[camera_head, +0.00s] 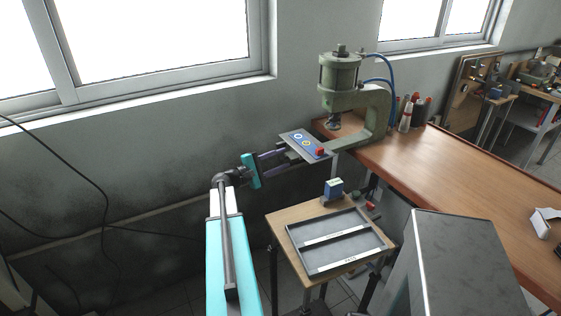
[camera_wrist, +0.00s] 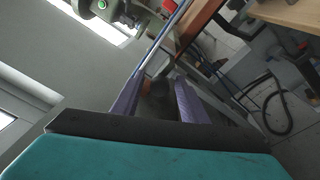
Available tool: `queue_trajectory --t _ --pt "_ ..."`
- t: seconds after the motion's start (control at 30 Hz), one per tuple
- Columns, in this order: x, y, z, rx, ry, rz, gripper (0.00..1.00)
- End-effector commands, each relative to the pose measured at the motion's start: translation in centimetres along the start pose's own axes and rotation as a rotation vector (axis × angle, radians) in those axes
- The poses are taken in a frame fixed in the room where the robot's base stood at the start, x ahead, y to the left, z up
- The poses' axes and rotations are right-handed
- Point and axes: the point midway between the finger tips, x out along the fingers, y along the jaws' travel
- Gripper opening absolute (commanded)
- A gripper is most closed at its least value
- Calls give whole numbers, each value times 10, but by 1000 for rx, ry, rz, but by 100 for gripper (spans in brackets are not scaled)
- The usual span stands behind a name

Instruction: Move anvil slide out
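The green pneumatic press (camera_head: 345,75) stands at the left end of the wooden bench. A flat grey plate (camera_head: 301,142) with round blue and white marks and a red block (camera_head: 320,151) juts out in front of it. I cannot clearly single out the anvil slide; it may be under or behind this plate. My gripper (camera_head: 284,154) is just left of the plate, pointing towards the press. In the wrist view its two purple fingers (camera_wrist: 157,100) stand apart. A dark, blurred shape lies between or beyond them, and I cannot tell what it is. The plate shows there nearly edge-on (camera_wrist: 165,42).
Blue hoses (camera_head: 391,85) run from the press top. The wall is behind.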

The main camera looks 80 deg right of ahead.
Motion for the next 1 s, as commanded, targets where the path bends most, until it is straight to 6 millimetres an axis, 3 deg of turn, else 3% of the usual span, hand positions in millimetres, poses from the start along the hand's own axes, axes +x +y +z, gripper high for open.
queue_trajectory --t 0.27,0.8,1.0 --pt "-28 -2 0 0 2 1 40" --pt "-109 -2 0 0 2 1 40" --pt "-128 -1 0 0 1 1 40"
